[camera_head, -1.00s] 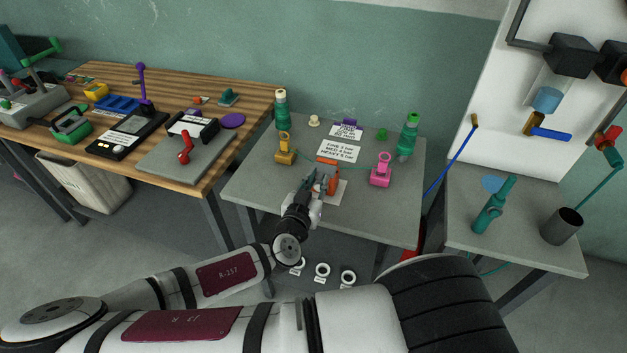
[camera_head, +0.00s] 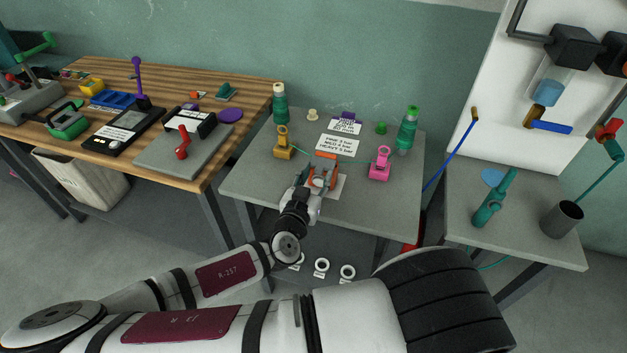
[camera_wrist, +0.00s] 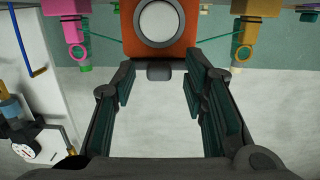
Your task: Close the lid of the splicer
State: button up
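The orange splicer (camera_head: 327,163) stands on the middle of the grey table, at the far end of my gripper (camera_head: 314,180). In the wrist view the orange part (camera_wrist: 186,43) shows a round pale disc on its face and a small grey tab below it. My gripper hides part of the splicer in the head view, so the lid's angle is unclear.
A yellow clamp (camera_head: 284,150) and a pink clamp (camera_head: 380,168) flank the splicer, with thin green line running from them. Printed cards (camera_head: 338,147) lie at the back. The grey table's front right (camera_head: 385,208) is clear.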

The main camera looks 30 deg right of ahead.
jog(key=v, duration=1.2)
dwell(0.3)
